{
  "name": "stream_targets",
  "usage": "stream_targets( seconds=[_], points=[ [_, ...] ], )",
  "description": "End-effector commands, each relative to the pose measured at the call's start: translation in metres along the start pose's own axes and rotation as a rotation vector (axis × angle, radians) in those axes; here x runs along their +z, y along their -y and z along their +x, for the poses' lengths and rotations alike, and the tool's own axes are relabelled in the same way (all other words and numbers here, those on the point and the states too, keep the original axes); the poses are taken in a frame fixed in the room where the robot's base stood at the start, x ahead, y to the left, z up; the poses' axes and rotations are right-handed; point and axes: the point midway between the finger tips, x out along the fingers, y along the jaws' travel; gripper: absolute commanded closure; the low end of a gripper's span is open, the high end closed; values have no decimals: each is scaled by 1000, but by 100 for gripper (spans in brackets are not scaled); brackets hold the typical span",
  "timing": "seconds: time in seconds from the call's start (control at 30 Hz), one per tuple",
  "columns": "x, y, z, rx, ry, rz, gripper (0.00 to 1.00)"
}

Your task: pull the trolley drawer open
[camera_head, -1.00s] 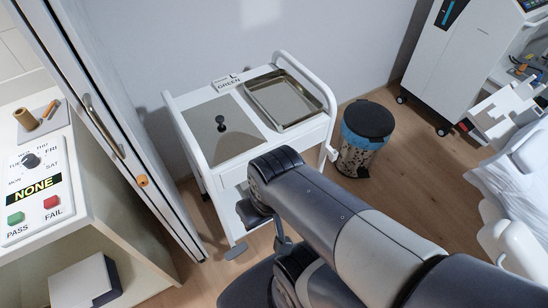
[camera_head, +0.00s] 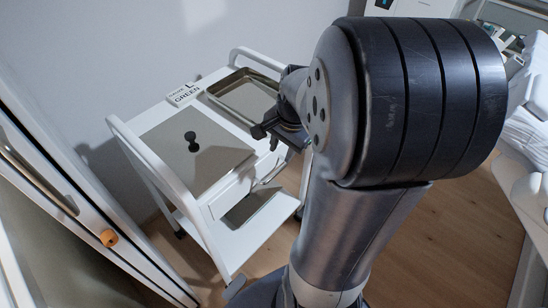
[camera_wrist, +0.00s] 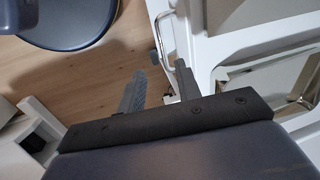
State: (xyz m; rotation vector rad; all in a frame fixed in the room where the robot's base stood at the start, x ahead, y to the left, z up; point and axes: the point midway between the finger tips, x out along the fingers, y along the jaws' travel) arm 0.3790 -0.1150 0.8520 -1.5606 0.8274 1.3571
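The white trolley (camera_head: 225,262) stands beyond my arm in the head view. Its white drawer front (camera_head: 232,197) is under the top, with a bar handle (camera_head: 268,173). The drawer looks shut, though my arm hides part of the front. My gripper (camera_head: 264,137) is above the trolley's front edge, near the handle. In the wrist view my gripper (camera_wrist: 160,68) is open and empty, its two fingers apart. I see no contact.
A sliding door with a handle (camera_head: 38,180) is at the left. A white couch (camera_head: 528,185) is at the right.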

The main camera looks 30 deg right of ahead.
Motion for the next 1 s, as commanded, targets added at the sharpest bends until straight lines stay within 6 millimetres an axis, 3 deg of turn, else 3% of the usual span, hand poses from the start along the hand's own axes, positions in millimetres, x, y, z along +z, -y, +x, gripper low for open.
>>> stream_targets(
  seconds=[0.1,0.27,0.7,1.0],
  points=[
    [-11,0,10,-3,2,56,67],
    [-11,0,24,-1,5,61,67],
    [-10,0,102,-1,5,59,67],
    [-11,1,115,-3,2,57,67]
  ],
)
